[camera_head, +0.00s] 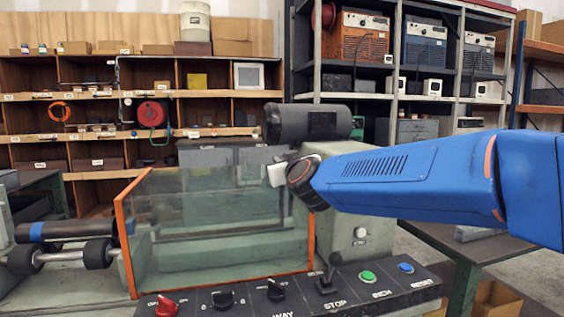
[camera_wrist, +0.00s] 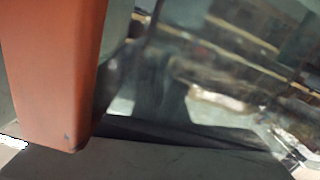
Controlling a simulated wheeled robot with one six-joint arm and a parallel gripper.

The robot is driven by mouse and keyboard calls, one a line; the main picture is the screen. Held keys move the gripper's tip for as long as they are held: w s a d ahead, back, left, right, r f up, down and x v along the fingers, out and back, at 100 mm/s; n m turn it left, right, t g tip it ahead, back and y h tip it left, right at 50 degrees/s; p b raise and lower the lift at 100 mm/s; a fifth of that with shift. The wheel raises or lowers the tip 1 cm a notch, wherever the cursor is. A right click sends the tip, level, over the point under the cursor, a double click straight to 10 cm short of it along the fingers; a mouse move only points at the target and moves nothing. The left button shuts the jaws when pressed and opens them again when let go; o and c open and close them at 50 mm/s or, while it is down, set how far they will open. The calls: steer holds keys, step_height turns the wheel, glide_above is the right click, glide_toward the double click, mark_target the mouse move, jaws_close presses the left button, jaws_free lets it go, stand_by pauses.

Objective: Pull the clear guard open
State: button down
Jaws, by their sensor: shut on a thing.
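The clear guard (camera_head: 215,225) is a see-through panel box with orange edging, standing over the machine bed behind the control panel in the head view. Its orange edging (camera_wrist: 58,70) fills the left of the wrist view, with the clear panel (camera_wrist: 190,85) beside it. My gripper (camera_head: 278,173) is at the guard's upper right corner, reaching in from the right, and is shut on the guard there. The fingertips and exact contact are hard to make out, partly hidden by my wrist.
The control panel (camera_head: 290,296) with a red knob, black knobs, a lever and green and blue buttons runs along the front. Rollers (camera_head: 60,255) lie at the left. A grey machine housing (camera_head: 345,235) stands right of the guard. Shelves (camera_head: 130,110) stand behind.

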steer(key=shift+w+d, duration=0.15)
steer(key=shift+d, duration=0.35)
steer(key=c, duration=1.8)
jaws_free()
steer(key=v, duration=1.7)
steer(key=shift+s, duration=0.25)
steer(key=shift+s+d+r, duration=0.1)
